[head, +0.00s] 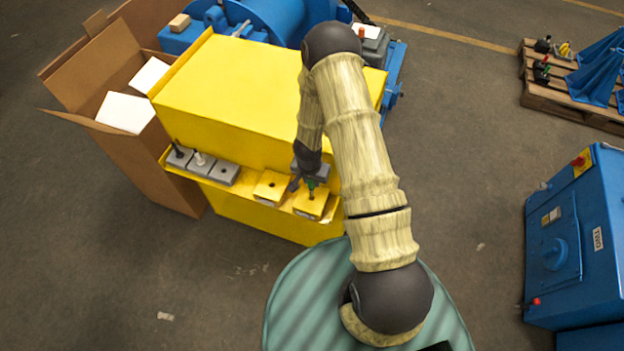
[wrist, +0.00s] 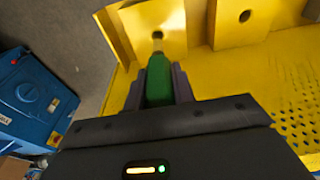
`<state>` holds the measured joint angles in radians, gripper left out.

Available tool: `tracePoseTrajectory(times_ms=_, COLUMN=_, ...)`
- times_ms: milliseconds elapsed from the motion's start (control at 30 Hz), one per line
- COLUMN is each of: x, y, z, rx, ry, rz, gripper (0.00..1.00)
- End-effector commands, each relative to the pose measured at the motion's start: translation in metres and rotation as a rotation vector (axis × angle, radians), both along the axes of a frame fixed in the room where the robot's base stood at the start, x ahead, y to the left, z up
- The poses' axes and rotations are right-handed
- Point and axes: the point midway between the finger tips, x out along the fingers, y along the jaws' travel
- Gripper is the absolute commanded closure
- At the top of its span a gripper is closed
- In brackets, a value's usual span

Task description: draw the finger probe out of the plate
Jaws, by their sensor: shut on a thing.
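The finger probe has a green handle (wrist: 160,84) and a thin pale shaft that points at the hole in a yellow plate (wrist: 174,18). In the head view the green handle (head: 311,184) shows just above the same yellow plate (head: 311,206). My gripper (wrist: 159,84) is shut on the handle, one dark finger on each side. It also shows in the head view (head: 303,184), low over the shelf. The shaft meets the hole in the wrist view; I cannot tell how deep the tip sits, or whether it is clear.
A second yellow plate with a hole (head: 271,187) stands beside it on the yellow shelf. Grey blocks (head: 201,164) with small probes stand further left. The tall yellow guard (head: 228,95) rises behind. A cardboard box (head: 150,160) is at left, a blue cabinet (head: 575,245) at right.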

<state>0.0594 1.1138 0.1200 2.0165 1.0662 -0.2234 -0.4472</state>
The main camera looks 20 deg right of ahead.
Motion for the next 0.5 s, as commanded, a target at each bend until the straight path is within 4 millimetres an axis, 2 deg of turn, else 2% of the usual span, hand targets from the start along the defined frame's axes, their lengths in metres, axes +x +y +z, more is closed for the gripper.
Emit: tracePoseTrajectory(times_ms=500, x=0.000, y=0.000, z=0.023, rx=0.000, ry=0.000, rz=0.000, gripper=1.00)
